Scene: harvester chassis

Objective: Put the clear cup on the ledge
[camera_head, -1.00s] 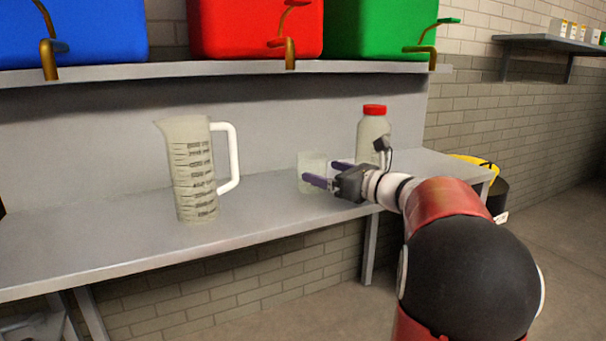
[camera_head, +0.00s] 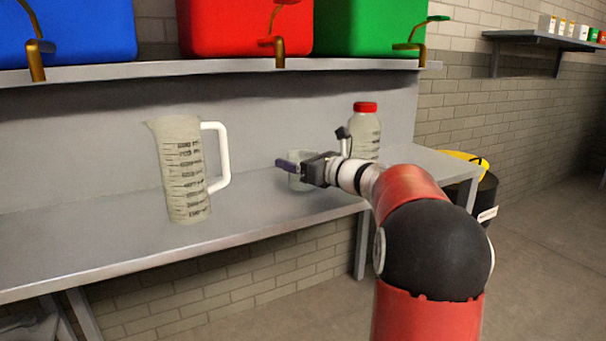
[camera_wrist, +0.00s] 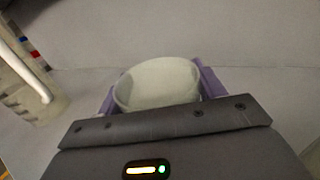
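The clear cup (camera_wrist: 158,84) stands between my gripper's two purple fingers in the wrist view, its round rim facing the camera. A finger lies close along each side of it; I cannot tell whether both press on it. In the head view the cup (camera_head: 298,182) is at the grey counter (camera_head: 270,215), partly hidden by my gripper (camera_head: 288,168). Whether its base touches the counter is unclear. A long ledge (camera_head: 225,68) runs above the counter and bears blue, red and green containers. Another grey wall ledge (camera_head: 530,42) is at the upper right with small boxes on it.
A measuring jug (camera_head: 184,175) with a white handle stands left of the cup. A red-capped bottle (camera_head: 366,135) stands behind my arm. A black bin with a yellow top (camera_head: 465,160) is beyond the counter's right end. The counter's left part is clear.

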